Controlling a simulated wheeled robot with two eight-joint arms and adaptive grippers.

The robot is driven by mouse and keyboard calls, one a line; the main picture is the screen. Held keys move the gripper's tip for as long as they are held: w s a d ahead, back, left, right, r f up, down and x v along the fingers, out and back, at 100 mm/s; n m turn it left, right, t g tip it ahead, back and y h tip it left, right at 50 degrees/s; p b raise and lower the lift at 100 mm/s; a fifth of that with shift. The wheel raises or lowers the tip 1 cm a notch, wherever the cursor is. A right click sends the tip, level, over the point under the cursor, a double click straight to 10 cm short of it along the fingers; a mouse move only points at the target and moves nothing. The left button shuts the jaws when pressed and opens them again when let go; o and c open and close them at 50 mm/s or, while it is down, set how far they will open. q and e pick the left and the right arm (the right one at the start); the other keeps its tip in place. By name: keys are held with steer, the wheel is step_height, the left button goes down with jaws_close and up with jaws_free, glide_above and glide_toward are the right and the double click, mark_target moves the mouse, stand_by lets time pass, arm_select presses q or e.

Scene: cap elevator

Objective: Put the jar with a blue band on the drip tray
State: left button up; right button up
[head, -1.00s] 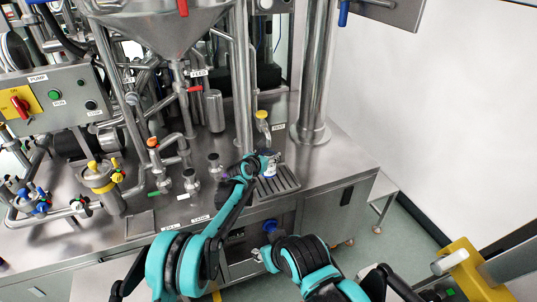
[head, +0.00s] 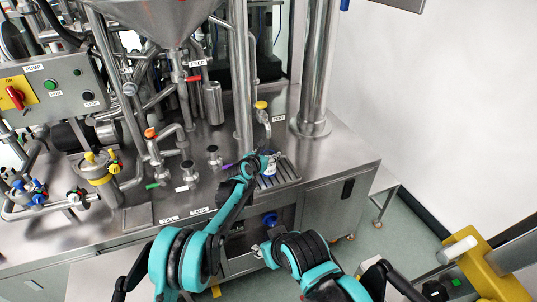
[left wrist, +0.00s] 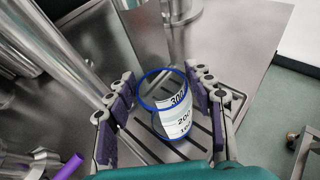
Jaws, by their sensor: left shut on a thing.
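The jar with a blue band (head: 270,166) is a small, pale jar at my left gripper (head: 262,164). In the left wrist view the jar (left wrist: 174,115) has a blue ring at its top and a white label with printed numbers. My left gripper (left wrist: 161,102) has its purple pads on either side of it and is shut on it. The slotted drip tray (head: 287,172) lies under the jar, its slots also visible in the left wrist view (left wrist: 197,130). I cannot tell if the jar touches it. My right gripper (head: 260,251) is low in front of the bench, its jaws unclear.
A tap with a yellow handle (head: 262,105) stands behind the tray, and a thick steel column (head: 314,80) stands behind to the right. Valves and pipes crowd the left. The steel bench top (head: 338,155) is clear to the right of the tray.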

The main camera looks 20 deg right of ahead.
arm_select(q)
steer(key=shift+f+b, duration=0.45)
steer(key=shift+f, duration=0.15)
steer(key=o, duration=1.5)
steer(key=v, duration=1.2)
